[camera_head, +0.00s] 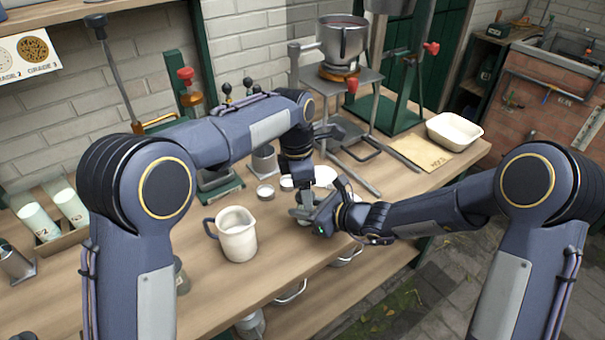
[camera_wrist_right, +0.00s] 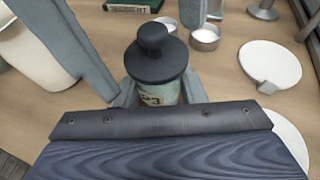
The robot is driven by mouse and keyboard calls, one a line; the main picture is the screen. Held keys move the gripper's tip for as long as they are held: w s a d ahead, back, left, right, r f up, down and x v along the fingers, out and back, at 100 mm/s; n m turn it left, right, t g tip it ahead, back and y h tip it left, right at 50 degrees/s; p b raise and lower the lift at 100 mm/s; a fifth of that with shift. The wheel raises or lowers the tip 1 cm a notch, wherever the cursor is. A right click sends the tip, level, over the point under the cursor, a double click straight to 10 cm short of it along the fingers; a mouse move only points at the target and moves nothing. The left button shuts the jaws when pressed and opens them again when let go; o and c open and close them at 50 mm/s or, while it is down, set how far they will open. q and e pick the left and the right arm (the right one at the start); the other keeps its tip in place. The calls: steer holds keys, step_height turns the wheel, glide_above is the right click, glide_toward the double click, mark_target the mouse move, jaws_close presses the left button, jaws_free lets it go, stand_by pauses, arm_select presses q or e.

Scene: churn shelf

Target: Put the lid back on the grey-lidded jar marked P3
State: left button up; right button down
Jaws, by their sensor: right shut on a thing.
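The jar marked P3 (camera_wrist_right: 154,96) stands between the fingers of my right gripper (camera_wrist_right: 160,92) in the right wrist view. The right gripper is shut on it. A dark grey lid with a round knob (camera_wrist_right: 156,57) sits over the jar's mouth; I cannot tell whether it is fully seated. In the head view the right gripper (camera_head: 318,212) hides most of the jar. My left gripper (camera_head: 303,200) comes down from above at the same spot. Its fingers overlap the right gripper there, and I cannot tell their opening.
A white pitcher (camera_head: 237,236) stands left of the grippers. A small metal tin (camera_head: 265,191) and a white round lid-like disc (camera_wrist_right: 270,63) lie close by. A pot on a stand (camera_head: 343,42) is behind. A white tray (camera_head: 455,131) lies at the right.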

arm_select(q)
step_height(320, 180, up, 11)
steer(key=a, duration=0.1)
steer(key=shift+a+r, duration=0.15)
steer(key=shift+a, duration=0.05)
arm_select(e)
steer(key=c, duration=0.8)
jaws_free()
steer(key=shift+c, duration=0.2)
arm_select(q)
steer(key=shift+r, duration=0.15)
arm_select(e)
steer(key=shift+v, duration=3.95)
